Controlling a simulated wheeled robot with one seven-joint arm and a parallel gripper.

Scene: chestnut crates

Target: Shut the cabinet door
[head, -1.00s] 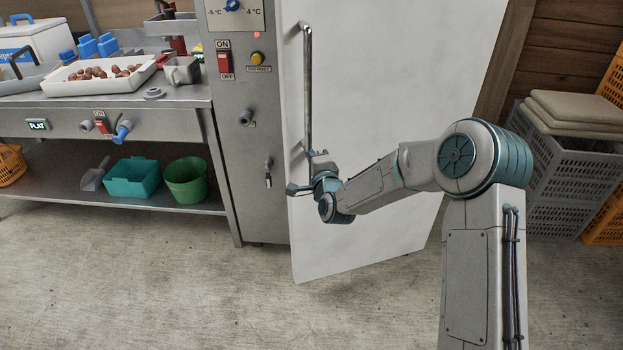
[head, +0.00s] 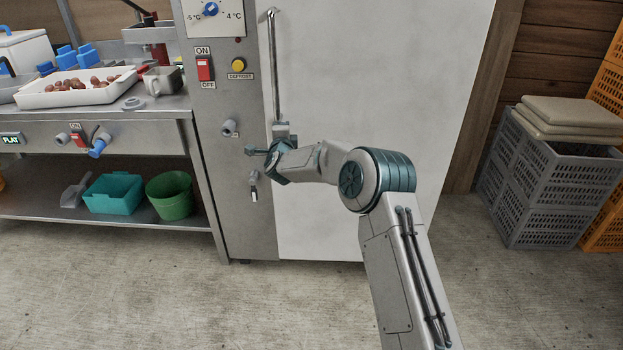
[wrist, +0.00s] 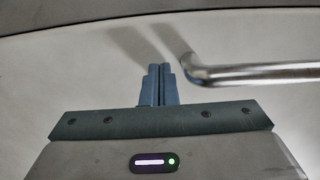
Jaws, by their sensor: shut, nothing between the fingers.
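The cabinet door (head: 385,75) is a tall white panel with a long vertical metal handle (head: 274,65) near its left edge. The door looks flush, or nearly so, with the grey cabinet front (head: 222,140); a small gap cannot be ruled out. My gripper (head: 282,130) is at the lower end of the handle, in front of the door. In the wrist view my gripper (wrist: 158,82) has its fingers together and empty, pointing at the white door surface. The handle (wrist: 250,72) lies to the right of the fingers, apart from them. Whether the fingertips touch the door cannot be told.
A steel counter (head: 150,108) with a white tray (head: 35,97) of chestnuts stands left. A green bucket (head: 170,195) and a teal bin (head: 112,194) sit on its lower shelf. Grey crates (head: 550,180) stand right. The concrete floor (head: 200,300) in front is clear.

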